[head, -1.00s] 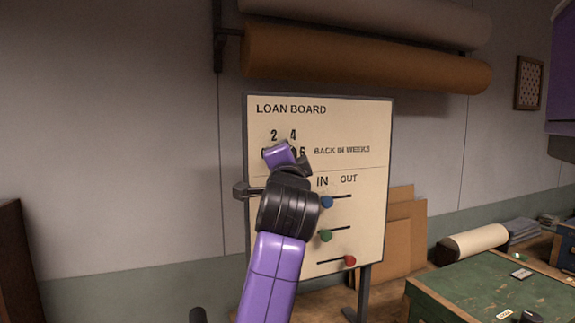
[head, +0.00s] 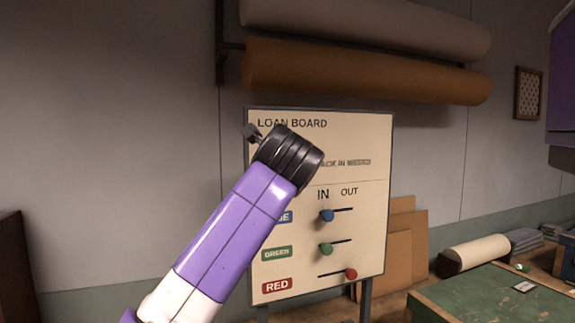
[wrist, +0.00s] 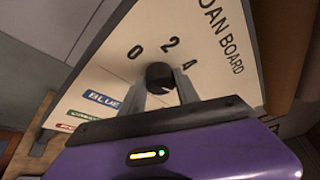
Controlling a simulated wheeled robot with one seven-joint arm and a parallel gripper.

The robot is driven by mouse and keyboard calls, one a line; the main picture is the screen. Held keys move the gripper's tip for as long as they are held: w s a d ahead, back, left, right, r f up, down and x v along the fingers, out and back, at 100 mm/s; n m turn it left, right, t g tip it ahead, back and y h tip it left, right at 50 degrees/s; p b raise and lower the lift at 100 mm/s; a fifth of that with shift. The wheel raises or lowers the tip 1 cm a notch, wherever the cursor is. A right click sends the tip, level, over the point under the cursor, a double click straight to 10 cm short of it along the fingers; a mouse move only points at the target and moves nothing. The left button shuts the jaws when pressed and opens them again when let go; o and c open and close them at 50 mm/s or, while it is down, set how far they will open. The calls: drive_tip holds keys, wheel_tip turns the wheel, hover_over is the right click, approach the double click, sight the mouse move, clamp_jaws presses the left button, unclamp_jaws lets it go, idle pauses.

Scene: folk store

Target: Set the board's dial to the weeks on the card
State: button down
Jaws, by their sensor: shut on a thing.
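The loan board (head: 345,125) stands upright against the wall in the head view, with the words "BACK IN WEEKS" partly hidden by my arm. In the wrist view the board's dial (wrist: 160,76) is a dark round knob below the numbers 0, 2 and 4. My gripper (wrist: 160,90) is shut on the dial, a finger on each side of it. In the head view my wrist covers the dial and its numbers. The dial's pointer cannot be made out. The card with the weeks is not clearly seen.
The board's blue slider (head: 327,216) and green slider (head: 326,249) sit toward IN, and the red slider (head: 351,274) toward OUT. A green table (head: 490,300) is at the lower right. Fabric rolls (head: 365,70) hang above the board.

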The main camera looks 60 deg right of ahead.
drive_tip(key=shift+s+d+m+y+p, duration=0.1)
drive_tip(key=shift+m+y+p, duration=0.55)
drive_tip(key=shift+m, duration=0.45)
drive_tip(key=c, duration=0.9)
unclamp_jaws()
drive_tip(key=b+v, duration=0.1)
drive_tip(key=v, duration=0.6)
drive_tip(key=shift+s+a+r, duration=0.15)
drive_tip(key=shift+s+a, duration=0.1)
